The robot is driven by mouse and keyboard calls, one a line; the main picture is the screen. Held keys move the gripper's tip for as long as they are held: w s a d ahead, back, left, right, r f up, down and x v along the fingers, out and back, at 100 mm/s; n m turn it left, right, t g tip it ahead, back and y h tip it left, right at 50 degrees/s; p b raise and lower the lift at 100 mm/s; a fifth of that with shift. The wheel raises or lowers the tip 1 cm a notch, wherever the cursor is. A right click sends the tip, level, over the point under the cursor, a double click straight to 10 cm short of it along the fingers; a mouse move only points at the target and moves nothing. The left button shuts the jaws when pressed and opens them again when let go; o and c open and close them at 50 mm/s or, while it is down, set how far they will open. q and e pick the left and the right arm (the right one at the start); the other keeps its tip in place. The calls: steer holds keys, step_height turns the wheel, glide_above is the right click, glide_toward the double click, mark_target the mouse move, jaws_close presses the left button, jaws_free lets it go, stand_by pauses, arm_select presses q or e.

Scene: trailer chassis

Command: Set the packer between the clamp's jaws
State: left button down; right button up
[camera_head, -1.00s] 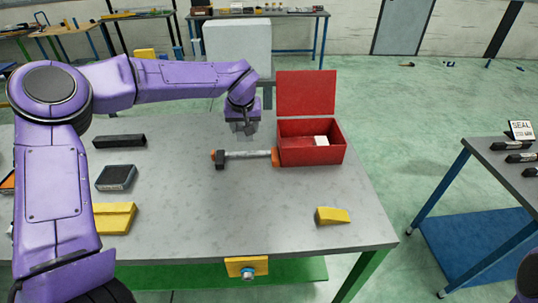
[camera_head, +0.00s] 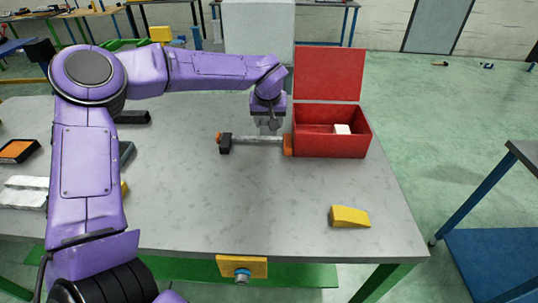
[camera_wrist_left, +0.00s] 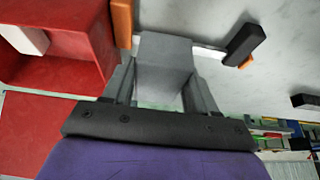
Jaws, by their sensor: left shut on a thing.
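The bar clamp (camera_head: 258,139) lies on the grey table. It has a dark jaw (camera_head: 225,144) at the left and an orange jaw (camera_head: 288,145) beside the red box. My left gripper (camera_head: 270,124) is over the clamp's bar, nearer the orange jaw. In the left wrist view its fingers (camera_wrist_left: 163,85) are shut on a grey block, the packer (camera_wrist_left: 165,55). The packer covers part of the bar beyond it, with the orange jaw (camera_wrist_left: 122,22) close by and the dark jaw (camera_wrist_left: 245,42) farther off. Whether the packer touches the clamp cannot be told. My right gripper is out of view.
The open red box (camera_head: 330,146) holds a white item (camera_head: 342,129) and stands right beside the clamp. A yellow wedge (camera_head: 349,216) lies toward the table's front right. The table (camera_head: 260,195) is clear in front of the clamp.

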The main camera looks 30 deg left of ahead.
arm_select(q)
glide_above(268, 151)
steer(key=s, duration=0.1)
steer(key=f, duration=0.4)
steer(key=d+f, duration=0.1)
steer(key=f, duration=0.4)
steer(key=shift+s+p, duration=0.3)
steer(key=shift+p, duration=0.05)
steer(key=shift+s+d+f, duration=0.15)
steer(key=shift+s+f, duration=0.05)
steer(key=c, duration=0.6)
jaws_free()
steer(key=shift+f, duration=0.2)
steer(key=shift+w+a+f, duration=0.2)
steer(key=shift+w, duration=0.15)
steer(key=v, duration=1.2)
steer(key=shift+d+r, duration=0.1)
steer(key=shift+r, duration=0.25)
steer(key=shift+r, duration=0.1)
